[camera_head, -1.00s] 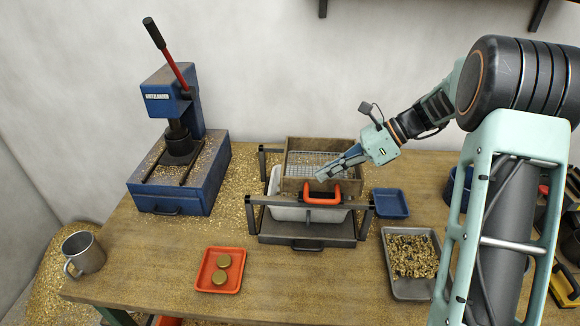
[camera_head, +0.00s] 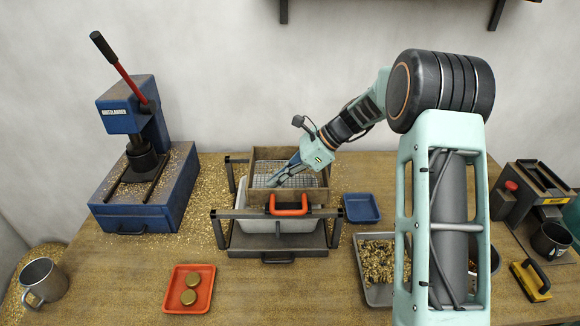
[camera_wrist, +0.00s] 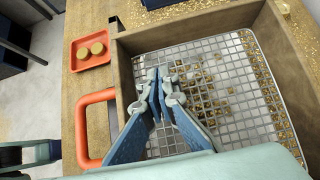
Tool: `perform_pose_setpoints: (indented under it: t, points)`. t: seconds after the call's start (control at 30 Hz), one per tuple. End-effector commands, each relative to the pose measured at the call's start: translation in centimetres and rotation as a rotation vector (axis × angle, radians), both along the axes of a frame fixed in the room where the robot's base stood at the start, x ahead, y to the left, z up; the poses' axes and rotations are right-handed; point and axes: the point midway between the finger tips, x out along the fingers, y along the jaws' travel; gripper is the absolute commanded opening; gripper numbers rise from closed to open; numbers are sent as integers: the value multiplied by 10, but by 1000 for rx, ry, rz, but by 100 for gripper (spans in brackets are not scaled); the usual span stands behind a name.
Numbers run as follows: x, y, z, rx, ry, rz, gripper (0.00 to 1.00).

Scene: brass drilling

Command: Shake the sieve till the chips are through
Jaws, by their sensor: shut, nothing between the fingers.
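The sieve (camera_head: 313,197) is a wooden frame with a wire mesh floor and an orange handle (camera_head: 289,210) on its front. It sits in a dark metal stand (camera_head: 318,240) over a white tub (camera_head: 255,226). In the wrist view, brass chips (camera_wrist: 268,90) lie on the sieve's mesh (camera_wrist: 222,75), mostly towards its right side, and much of the mesh is bare. My gripper (camera_head: 272,183) is shut and empty, with its fingertips (camera_wrist: 156,76) over the mesh inside the frame. I cannot tell whether they touch the mesh. The handle is free of my gripper.
A blue press (camera_head: 150,190) with a red lever stands at left. A grey mug (camera_head: 42,282), a red tray (camera_head: 177,300) with two brass discs, a blue tray (camera_head: 361,208) and a grey tray of chips (camera_head: 377,262) lie around the stand. Swarf litters the bench.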

Motion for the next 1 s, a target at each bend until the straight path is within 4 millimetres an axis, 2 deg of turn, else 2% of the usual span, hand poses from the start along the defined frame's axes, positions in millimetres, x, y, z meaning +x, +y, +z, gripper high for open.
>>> perform_pose_setpoints:
  t: [0.1, 0.3, 0.77, 0.87, 1.0]
  points:
    - [-1, 21, 1, 1, 0, 3, 0]
    - [0, 38, 0, 1, 1, -1, 0]
    - [0, 44, 0, 1, 1, 1, 0]
    - [-1, 55, 0, 2, 1, 4, 0]
    - [-1, 83, 1, 2, -1, 5, 0]
